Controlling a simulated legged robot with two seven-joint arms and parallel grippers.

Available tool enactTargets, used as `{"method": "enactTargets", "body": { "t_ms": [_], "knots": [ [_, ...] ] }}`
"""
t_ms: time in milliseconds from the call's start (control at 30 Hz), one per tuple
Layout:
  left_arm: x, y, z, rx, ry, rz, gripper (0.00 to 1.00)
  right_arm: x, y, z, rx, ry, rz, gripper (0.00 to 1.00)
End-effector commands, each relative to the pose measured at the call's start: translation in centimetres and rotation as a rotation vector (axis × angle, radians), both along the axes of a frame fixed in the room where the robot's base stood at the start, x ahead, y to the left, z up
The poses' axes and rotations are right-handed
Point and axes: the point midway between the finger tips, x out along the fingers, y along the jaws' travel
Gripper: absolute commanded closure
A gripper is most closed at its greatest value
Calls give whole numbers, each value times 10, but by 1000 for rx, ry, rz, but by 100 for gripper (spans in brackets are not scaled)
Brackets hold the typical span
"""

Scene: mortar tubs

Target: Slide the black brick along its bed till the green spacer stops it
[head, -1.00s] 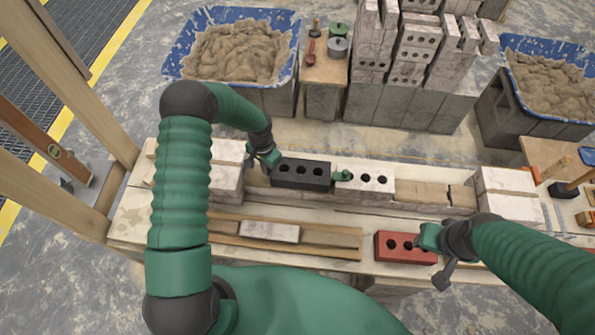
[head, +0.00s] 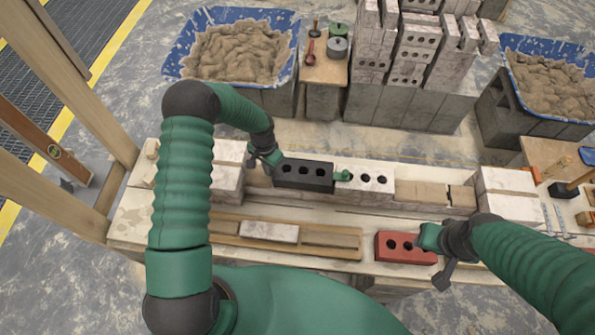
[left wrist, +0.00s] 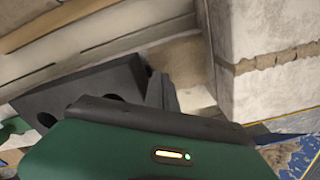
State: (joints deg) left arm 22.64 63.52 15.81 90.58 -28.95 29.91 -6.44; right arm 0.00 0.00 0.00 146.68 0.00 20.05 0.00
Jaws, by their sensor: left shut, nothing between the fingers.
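The black brick (head: 303,176), with holes in its top, lies on its bed in the wall row. The green spacer (head: 343,175) stands between its right end and a white holed brick (head: 372,179); the black brick appears to meet it. My left gripper (head: 271,160) is shut and empty against the black brick's left end. In the left wrist view the black brick (left wrist: 70,87) lies beyond the green gripper body, which hides part of it. My right gripper (head: 430,239) is at the right end of a red brick (head: 402,248); its fingers are unclear.
A pale block stack (head: 227,176) stands close left of my left gripper. Another stack (head: 508,194) ends the row at right. Mortar tubs (head: 238,50) stand behind.

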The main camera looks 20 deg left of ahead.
Motion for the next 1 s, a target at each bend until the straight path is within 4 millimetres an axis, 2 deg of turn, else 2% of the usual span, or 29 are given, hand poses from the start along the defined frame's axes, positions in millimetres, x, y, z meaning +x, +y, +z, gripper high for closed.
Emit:
{"method": "enactTargets", "body": {
  "t_ms": [267,1000],
  "knots": [
    [-3,12,2,2,0,2,100,0,0,4,0,0,0,64],
    [-2,12,90,3,-1,2,100,0,0,71,0,0,0,64]
  ]
}}
